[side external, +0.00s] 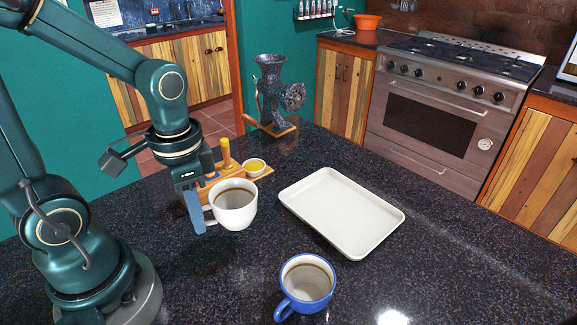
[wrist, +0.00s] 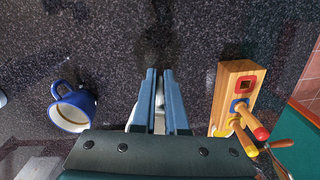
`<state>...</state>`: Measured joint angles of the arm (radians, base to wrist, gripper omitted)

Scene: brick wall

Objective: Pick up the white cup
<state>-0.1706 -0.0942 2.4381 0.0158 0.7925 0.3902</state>
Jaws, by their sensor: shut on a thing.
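The white cup (side external: 235,208) stands upright near the middle of the dark counter in the side view, with brown contents inside. Its handle is on the left side. My gripper (side external: 196,213) points down at that side, with its blue fingers at the handle. In the wrist view my gripper (wrist: 160,90) is shut, with a narrow white part of the cup (wrist: 159,108) between the fingers. Most of the cup is hidden there by the fingers and the gripper body. I cannot tell whether the cup touches the counter.
A blue cup (side external: 306,284) stands at the front; it also shows in the wrist view (wrist: 73,110). A white tray (side external: 372,243) lies to the right. A wooden block with colored pegs (wrist: 241,75) is close beside my gripper. A grinder (side external: 275,92) stands behind.

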